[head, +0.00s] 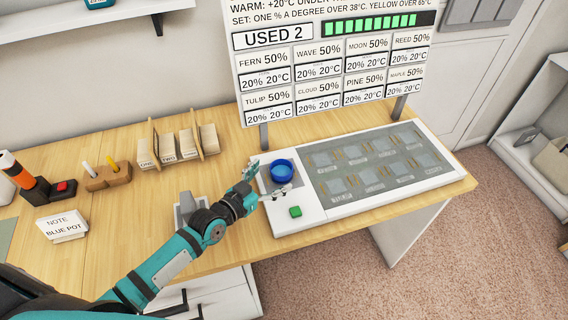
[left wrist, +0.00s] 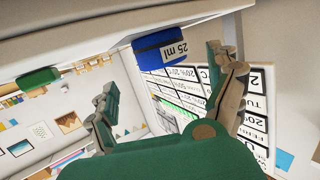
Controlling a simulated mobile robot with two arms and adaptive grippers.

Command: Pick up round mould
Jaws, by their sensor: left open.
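A round blue open-topped vessel (head: 281,171) stands on the white left part of the panel on the table. I cannot tell for sure that it is the round mould; no other round mould shows. In the left wrist view the blue vessel (left wrist: 161,52) carries a "25 ml" label. My left gripper (head: 268,178) is low over the panel, with its fingers spread towards the vessel's near left side. In the left wrist view the gripper (left wrist: 160,75) is open, and the vessel lies ahead between its fingers, not gripped. My right gripper is not in view.
A green button (head: 295,211) sits just in front of the vessel. The grey grid of labelled cells (head: 376,161) lies to its right. A sign board (head: 335,60) stands behind on posts. Wooden holders with cards (head: 178,146) and a note card (head: 62,226) are to the left.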

